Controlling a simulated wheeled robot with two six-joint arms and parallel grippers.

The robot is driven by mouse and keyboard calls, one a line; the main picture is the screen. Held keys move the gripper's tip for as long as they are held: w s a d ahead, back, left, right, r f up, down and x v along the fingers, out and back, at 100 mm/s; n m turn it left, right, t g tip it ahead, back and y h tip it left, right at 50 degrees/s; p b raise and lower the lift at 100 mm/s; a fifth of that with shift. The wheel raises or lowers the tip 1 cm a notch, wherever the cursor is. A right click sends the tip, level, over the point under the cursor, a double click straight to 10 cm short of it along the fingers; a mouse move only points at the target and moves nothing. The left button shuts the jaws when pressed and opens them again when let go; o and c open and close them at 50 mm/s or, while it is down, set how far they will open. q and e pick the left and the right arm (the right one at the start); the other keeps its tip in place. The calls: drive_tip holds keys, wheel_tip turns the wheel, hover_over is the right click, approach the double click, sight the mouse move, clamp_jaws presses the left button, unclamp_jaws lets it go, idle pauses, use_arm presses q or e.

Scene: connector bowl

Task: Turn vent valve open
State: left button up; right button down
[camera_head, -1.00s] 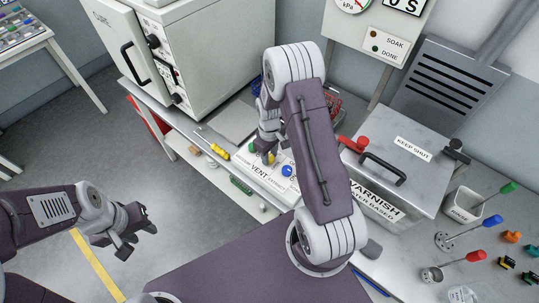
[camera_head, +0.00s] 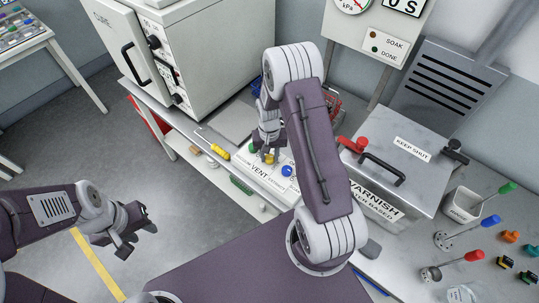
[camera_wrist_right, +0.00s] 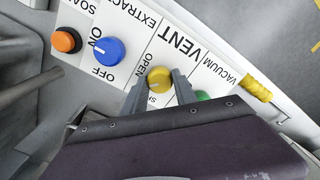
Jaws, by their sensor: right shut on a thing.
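The vent valve is a yellow knob (camera_wrist_right: 159,78) on the white VENT panel, between the OPEN label and a partly hidden label below it. It also shows in the head view (camera_head: 270,158), partly covered by my gripper. My right gripper (camera_head: 266,156) is shut on the yellow knob, one finger on each side in the right wrist view (camera_wrist_right: 158,88). I cannot tell surely which way the knob's mark points. My left gripper (camera_head: 138,243) is open and empty over the floor at the left.
A blue EXTRACT knob (camera_wrist_right: 109,51) and an orange SOAK knob (camera_wrist_right: 66,40) sit beside it; a green knob (camera_wrist_right: 202,96) is partly hidden.

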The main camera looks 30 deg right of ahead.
sight(270, 157)
drive_tip(key=m, duration=0.8)
drive_tip(key=shift+m, duration=0.6)
drive_tip(key=c, duration=1)
unclamp_jaws()
wheel_tip(270, 157, up, 9)
drive_tip(key=shift+r+b, duration=0.1)
drive_tip(key=shift+b, duration=0.2)
